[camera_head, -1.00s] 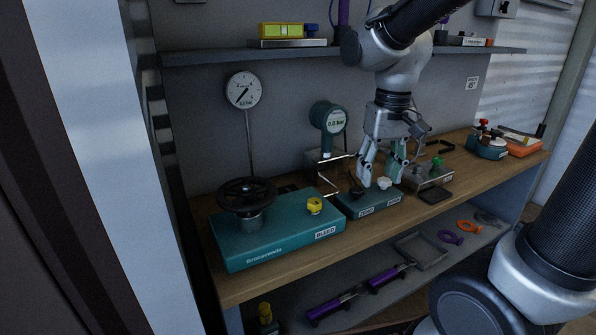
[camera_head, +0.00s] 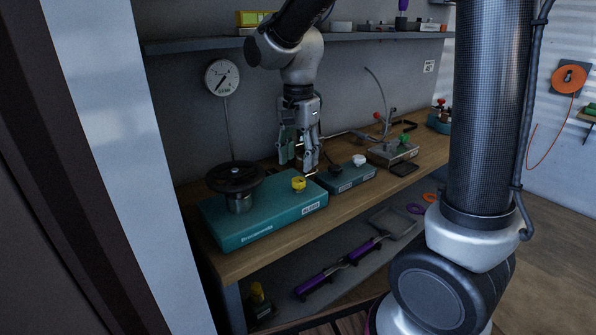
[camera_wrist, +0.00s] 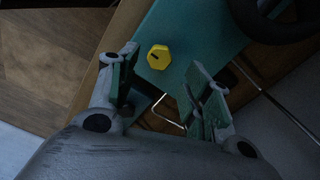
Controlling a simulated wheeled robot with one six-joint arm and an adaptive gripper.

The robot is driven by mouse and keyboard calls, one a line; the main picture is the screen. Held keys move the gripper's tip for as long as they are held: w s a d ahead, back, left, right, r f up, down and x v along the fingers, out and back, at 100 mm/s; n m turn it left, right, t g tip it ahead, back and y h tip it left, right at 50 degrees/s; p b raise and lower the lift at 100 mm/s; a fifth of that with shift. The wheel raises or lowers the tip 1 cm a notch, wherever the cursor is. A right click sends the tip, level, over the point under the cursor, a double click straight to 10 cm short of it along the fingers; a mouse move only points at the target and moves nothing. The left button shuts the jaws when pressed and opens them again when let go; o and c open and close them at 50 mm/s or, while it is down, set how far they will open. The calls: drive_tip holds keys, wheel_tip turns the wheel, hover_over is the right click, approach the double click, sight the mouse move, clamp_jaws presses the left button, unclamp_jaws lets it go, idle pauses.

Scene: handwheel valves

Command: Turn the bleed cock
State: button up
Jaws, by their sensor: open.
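The bleed cock is a small yellow knob (camera_head: 298,183) on the right part of a teal box (camera_head: 262,222), beside a label that seems to read BLEED. In the wrist view the yellow knob (camera_wrist: 158,57) shows from above, with a dark slot on its top. My gripper (camera_head: 299,170) points down above the right end of the teal box, behind and slightly right of the knob. In the wrist view my gripper (camera_wrist: 172,95) is open and empty, and the knob lies beyond the fingertips, not between them.
A black handwheel (camera_head: 234,177) stands on the box's left part. A smaller teal block (camera_head: 345,179) with a white knob (camera_head: 359,160) sits to the right. A shelf (camera_head: 350,38) runs above the arm's end.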

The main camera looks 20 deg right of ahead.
sight(299, 180)
drive_tip(key=shift+f, duration=2.7)
drive_tip(key=shift+c, duration=0.2)
drive_tip(key=c, duration=0.7)
